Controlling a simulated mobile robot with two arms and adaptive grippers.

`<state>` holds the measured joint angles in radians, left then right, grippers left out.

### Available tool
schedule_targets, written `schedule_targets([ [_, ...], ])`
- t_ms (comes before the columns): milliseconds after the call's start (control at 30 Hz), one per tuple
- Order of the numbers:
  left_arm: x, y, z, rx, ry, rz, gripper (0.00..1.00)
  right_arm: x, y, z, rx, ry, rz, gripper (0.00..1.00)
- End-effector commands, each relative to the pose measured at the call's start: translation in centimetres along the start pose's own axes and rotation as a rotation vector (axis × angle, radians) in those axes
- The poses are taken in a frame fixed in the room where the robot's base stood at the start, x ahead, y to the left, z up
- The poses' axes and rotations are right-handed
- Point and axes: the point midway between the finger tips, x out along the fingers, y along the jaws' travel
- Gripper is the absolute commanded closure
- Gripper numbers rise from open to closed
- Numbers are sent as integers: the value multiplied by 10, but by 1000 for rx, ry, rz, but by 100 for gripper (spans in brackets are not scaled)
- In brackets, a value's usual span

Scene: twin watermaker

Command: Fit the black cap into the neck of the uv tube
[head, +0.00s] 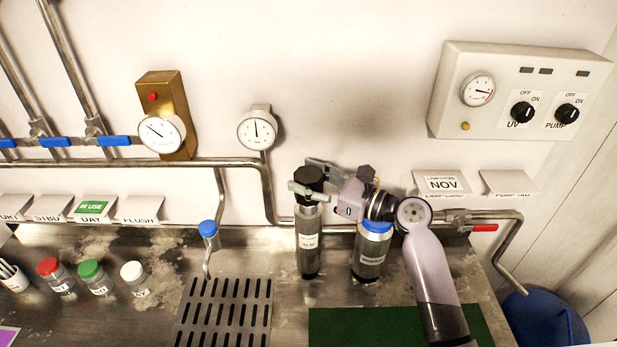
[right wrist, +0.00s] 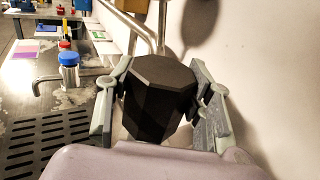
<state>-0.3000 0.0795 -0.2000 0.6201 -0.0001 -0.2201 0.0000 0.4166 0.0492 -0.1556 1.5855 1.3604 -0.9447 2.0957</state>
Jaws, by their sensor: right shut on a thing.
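The black cap (head: 309,175) is a faceted black piece held between the fingers of my right gripper (head: 308,188). In the right wrist view the cap (right wrist: 158,95) fills the space between both fingertips (right wrist: 160,98). Directly below it in the head view stands a dark upright cylinder with a white label (head: 308,245), which appears to be the uv tube. The gripper is at the top of this tube and hides its neck. I cannot tell whether the cap is in the neck or just above it. My left gripper is not in view.
A blue-topped cylinder (head: 370,255) stands just right, under my right wrist. A pipe (head: 266,190) runs down the wall behind. A slotted drain (head: 222,312) lies left and a green mat (head: 345,328) in front. Small jars (head: 92,275) stand farther left.

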Motion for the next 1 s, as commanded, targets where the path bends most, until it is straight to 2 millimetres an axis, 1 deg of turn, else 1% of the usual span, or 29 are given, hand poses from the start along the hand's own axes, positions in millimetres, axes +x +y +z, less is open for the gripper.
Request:
schedule_targets([
  [1000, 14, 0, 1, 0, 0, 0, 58, 0, 0, -26, 1, 0, -1, 73],
])
